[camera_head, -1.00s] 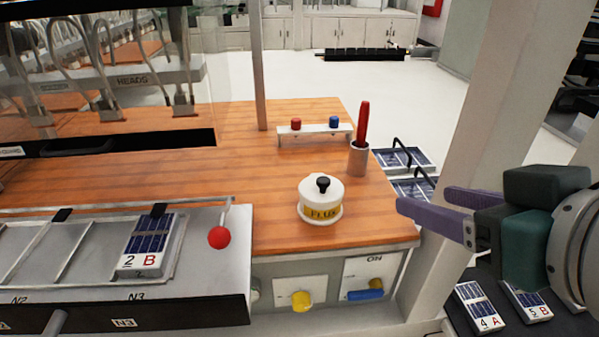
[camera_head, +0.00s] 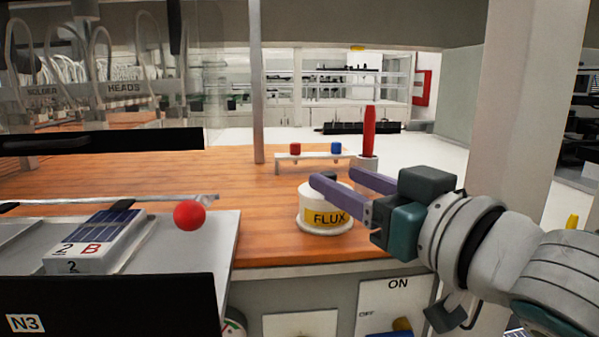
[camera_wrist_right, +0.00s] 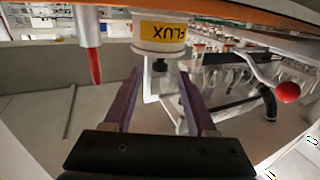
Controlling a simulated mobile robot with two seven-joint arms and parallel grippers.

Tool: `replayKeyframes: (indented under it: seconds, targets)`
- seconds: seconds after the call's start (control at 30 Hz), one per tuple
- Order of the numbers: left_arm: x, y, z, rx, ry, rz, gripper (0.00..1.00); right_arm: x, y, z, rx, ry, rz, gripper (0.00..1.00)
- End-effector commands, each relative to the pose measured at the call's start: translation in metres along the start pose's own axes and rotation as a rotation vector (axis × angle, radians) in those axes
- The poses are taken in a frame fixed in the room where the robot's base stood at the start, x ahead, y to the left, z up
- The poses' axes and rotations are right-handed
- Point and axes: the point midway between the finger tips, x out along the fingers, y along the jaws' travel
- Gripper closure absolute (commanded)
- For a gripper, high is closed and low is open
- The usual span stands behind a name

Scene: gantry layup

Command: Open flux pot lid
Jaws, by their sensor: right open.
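The white flux pot (camera_head: 312,222) with its yellow FLUX label stands upright on the wooden bench. It shows upside down in the right wrist view (camera_wrist_right: 158,45). Its lid is on; the dark knob (camera_wrist_right: 160,65) lies between my right fingers in the right wrist view. In the head view the fingers mostly hide the lid and knob. My right gripper (camera_head: 338,178) is open, its purple fingers at lid height, reaching in from the right. It also shows in the right wrist view (camera_wrist_right: 158,78). I cannot tell whether it touches the knob. My left gripper is not in view.
A red-handled tool (camera_head: 369,132) stands in a holder behind the pot. A small rack (camera_head: 312,157) with a red and a blue knob is behind too. A red ball lever (camera_head: 189,215) and a metal tray unit (camera_head: 205,250) are at left. A pale post (camera_head: 520,120) rises at right.

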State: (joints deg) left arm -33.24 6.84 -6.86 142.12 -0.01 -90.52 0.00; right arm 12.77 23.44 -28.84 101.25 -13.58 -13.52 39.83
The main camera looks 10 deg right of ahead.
Motion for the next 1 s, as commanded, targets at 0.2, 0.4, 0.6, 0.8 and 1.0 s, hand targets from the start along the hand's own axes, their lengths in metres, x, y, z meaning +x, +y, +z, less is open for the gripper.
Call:
replayKeyframes:
  seconds: [0.2,0.4,0.6,0.8,1.0]
  targets:
    - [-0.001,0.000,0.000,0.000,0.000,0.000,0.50,0.031,0.000,0.000,-0.001,0.000,0.001,0.43]
    - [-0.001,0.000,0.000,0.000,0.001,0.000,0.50,0.041,0.000,0.001,0.000,-0.002,0.000,0.43]
    - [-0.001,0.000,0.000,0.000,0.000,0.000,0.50,0.041,0.000,0.001,-0.001,-0.002,0.001,0.43]
    - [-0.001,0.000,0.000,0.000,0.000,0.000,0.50,0.041,0.000,0.001,-0.001,-0.002,0.001,0.61]
    - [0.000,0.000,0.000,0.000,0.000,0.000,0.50,0.041,0.000,0.001,-0.001,-0.002,0.001,0.84]
